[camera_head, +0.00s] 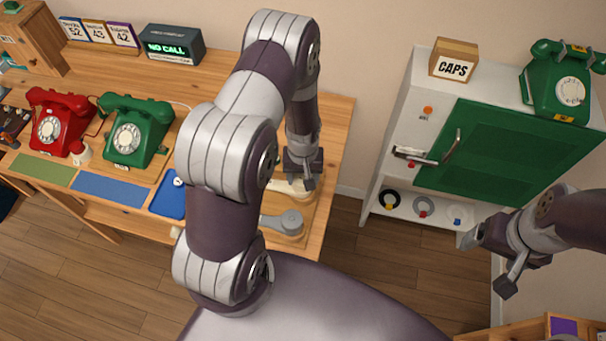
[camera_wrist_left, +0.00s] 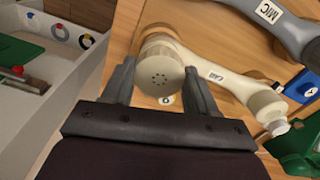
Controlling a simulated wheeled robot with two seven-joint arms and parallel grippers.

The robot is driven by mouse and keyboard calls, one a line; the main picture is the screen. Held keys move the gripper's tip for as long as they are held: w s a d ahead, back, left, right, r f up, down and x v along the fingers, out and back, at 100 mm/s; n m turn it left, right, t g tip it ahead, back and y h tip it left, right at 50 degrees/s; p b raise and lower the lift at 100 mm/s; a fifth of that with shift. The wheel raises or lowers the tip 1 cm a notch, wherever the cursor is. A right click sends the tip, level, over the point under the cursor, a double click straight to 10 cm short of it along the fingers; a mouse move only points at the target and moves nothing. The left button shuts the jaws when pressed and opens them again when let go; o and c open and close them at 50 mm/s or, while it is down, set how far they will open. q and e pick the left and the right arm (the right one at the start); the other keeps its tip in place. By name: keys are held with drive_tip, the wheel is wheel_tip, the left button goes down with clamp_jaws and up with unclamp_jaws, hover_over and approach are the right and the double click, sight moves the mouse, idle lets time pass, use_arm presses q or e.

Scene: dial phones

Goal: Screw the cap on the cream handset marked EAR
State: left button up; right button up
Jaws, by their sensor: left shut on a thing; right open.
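The cream handset (camera_wrist_left: 230,82) lies on the wooden desk in the left wrist view, with small lettering on its grip that I cannot read clearly. A round cream cap (camera_wrist_left: 160,76) with small holes is at its near end. My left gripper (camera_wrist_left: 160,92) has a finger on each side of this cap and is shut on it. Whether the thread is engaged cannot be seen. In the head view my left gripper (camera_head: 303,172) is over the handset's end, and the cream handset (camera_head: 279,187) is partly hidden by my arm. My right gripper (camera_head: 487,262) is open and empty, right of the desk.
A grey handset (camera_head: 287,222) marked MIC lies beside the cream one. Red (camera_head: 62,122) and green (camera_head: 135,130) phones stand on the desk's left. A white cabinet (camera_head: 398,120) with a green door (camera_head: 500,150) bears a CAPS box (camera_head: 454,61). Floor shows between desk and cabinet.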

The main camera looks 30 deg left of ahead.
use_arm(q)
drive_tip(key=shift+f+b, duration=0.5)
drive_tip(key=shift+f, duration=0.2)
drive_tip(key=o, duration=1)
drive_tip(key=shift+r, duration=0.1)
wheel_tip(320, 180, up, 13)
drive_tip(key=shift+f+b, duration=0.2)
drive_tip(key=shift+b, duration=0.55)
